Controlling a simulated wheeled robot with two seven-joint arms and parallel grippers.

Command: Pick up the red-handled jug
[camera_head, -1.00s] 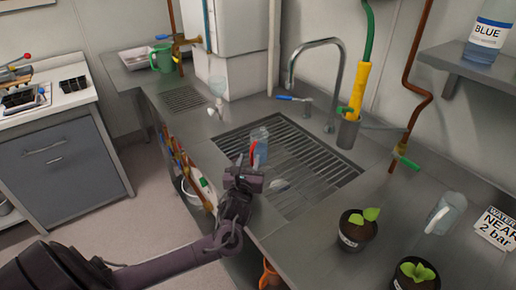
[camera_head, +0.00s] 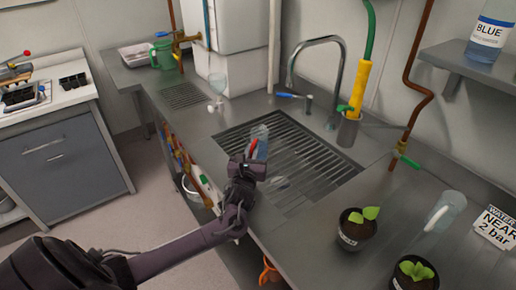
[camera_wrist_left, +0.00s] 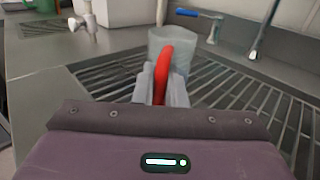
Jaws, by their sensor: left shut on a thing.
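The red-handled jug (camera_head: 261,142) is clear and stands over the sink grate (camera_head: 310,160), near its left edge, in the head view. In the left wrist view the jug (camera_wrist_left: 178,44) is upright straight ahead, with its red handle (camera_wrist_left: 163,70) towards me. My left gripper (camera_head: 252,160) is at the handle, and in the wrist view its fingers (camera_wrist_left: 161,85) are shut on the handle from both sides. I cannot tell whether the jug's base touches the grate. My right gripper is not in view.
A tall curved faucet (camera_head: 338,75) stands behind the sink. A blue-handled tap (camera_head: 290,95) is at the sink's back edge. Potted seedlings (camera_head: 357,227) and another clear jug (camera_head: 445,211) are on the counter at right. A green jug (camera_head: 163,56) stands far left.

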